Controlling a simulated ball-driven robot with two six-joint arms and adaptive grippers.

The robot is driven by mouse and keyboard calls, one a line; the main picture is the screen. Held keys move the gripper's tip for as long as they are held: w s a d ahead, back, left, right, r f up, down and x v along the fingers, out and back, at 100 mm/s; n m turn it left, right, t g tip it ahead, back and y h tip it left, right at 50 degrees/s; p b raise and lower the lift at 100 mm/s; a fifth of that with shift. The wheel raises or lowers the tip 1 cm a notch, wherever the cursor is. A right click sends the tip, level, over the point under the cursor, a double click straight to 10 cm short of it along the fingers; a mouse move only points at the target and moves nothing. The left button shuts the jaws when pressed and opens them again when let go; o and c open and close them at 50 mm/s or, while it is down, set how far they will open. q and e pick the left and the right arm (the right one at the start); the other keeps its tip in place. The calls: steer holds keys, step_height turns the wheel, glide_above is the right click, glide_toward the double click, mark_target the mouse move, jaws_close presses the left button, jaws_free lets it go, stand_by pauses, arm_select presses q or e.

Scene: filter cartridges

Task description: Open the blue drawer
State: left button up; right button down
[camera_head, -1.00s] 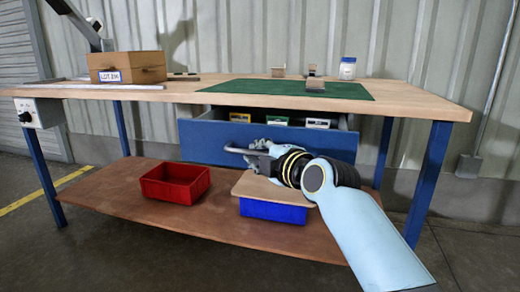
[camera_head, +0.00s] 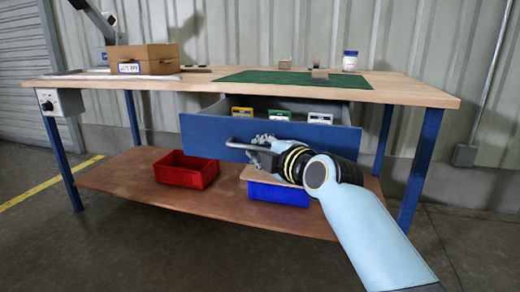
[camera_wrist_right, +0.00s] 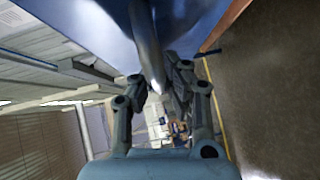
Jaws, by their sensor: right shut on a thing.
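The blue drawer (camera_head: 205,140) hangs under the wooden workbench top and stands pulled out, with its inside showing. My right gripper (camera_head: 262,150) is at the drawer front, shut on the grey bar handle (camera_head: 240,146). In the right wrist view the handle (camera_wrist_right: 148,45) runs between the fingers (camera_wrist_right: 155,85). My left gripper is not in view.
A red bin (camera_head: 186,170) and a blue bin (camera_head: 278,193) with a board on it stand on the lower shelf (camera_head: 120,190). The floor in front is clear.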

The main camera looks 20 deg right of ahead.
steer(key=c, duration=1.4)
jaws_free()
steer(key=shift+r, duration=0.2)
steer(key=shift+f, duration=0.1)
steer(key=v, duration=1.2)
steer(key=shift+a, duration=0.1)
